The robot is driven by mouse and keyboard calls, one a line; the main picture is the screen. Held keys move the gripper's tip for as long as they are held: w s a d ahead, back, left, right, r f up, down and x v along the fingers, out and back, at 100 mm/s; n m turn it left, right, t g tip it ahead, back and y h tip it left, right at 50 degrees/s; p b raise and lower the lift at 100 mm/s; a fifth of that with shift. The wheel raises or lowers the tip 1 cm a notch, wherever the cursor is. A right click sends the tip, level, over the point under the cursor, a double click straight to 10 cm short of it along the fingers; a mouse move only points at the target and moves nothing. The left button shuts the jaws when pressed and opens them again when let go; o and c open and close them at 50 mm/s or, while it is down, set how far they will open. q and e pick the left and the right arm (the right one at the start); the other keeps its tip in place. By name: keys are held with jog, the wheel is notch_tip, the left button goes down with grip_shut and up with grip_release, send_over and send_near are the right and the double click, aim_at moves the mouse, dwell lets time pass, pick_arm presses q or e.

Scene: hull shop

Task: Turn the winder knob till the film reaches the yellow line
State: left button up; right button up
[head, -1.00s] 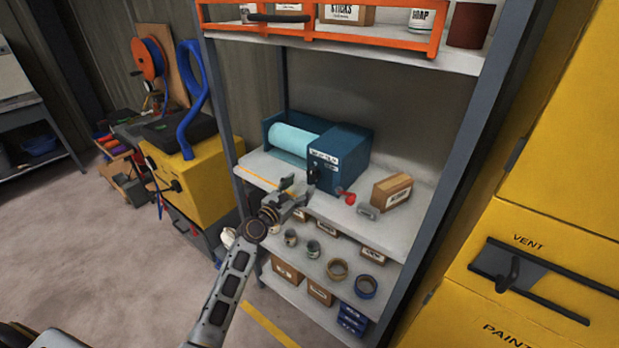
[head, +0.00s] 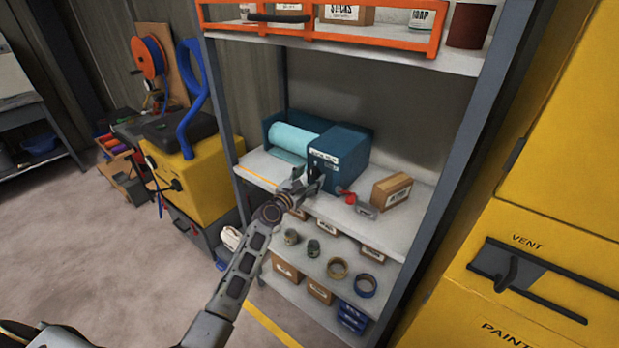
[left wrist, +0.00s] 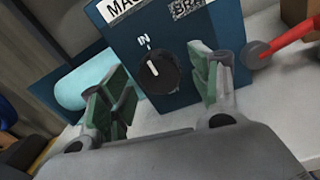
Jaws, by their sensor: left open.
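The blue film machine (head: 340,155) stands on the middle shelf, with a pale blue film roll (head: 295,137) at its left. Film hangs from the roll onto the shelf, where a yellow line (head: 257,177) runs near the front left edge. In the left wrist view the black winder knob (left wrist: 157,73) has a white pointer mark, close to the word "IN" on the blue face. My left gripper (head: 308,183) is open in front of that face. Its green-padded fingers (left wrist: 160,85) stand on either side of the knob, apart from it. My right gripper is not in view.
A red-handled part (head: 347,196) and a small grey piece (head: 367,211) lie right of the machine, before a brown box (head: 392,191). A grey shelf post (head: 470,150) stands at the right.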

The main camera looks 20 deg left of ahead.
pick_arm(q)
jog(key=c, duration=1)
